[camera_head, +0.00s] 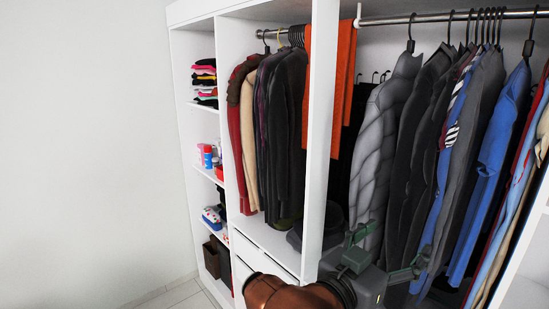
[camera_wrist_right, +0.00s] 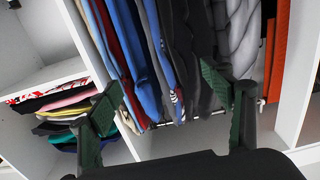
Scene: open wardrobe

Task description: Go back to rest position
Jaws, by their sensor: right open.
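My right gripper (camera_head: 386,254) is at the bottom of the head view, in front of the wardrobe's right section. Its two green-padded fingers are spread apart with nothing between them. In the right wrist view the gripper (camera_wrist_right: 166,112) also shows wide open, with hanging clothes beyond the fingers. A grey quilted jacket (camera_head: 379,150) hangs just behind it in the head view; I cannot tell whether a finger touches it. My brown right arm comes in from the bottom. My left gripper is not in view.
The white wardrobe divider (camera_head: 321,130) stands left of the gripper. A blue shirt (camera_head: 496,165) hangs to its right on the rail (camera_head: 445,17). Dark jackets (camera_head: 285,125) hang in the left section. Folded clothes (camera_head: 205,80) lie on side shelves. Free room lies left, by the bare wall (camera_head: 85,140).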

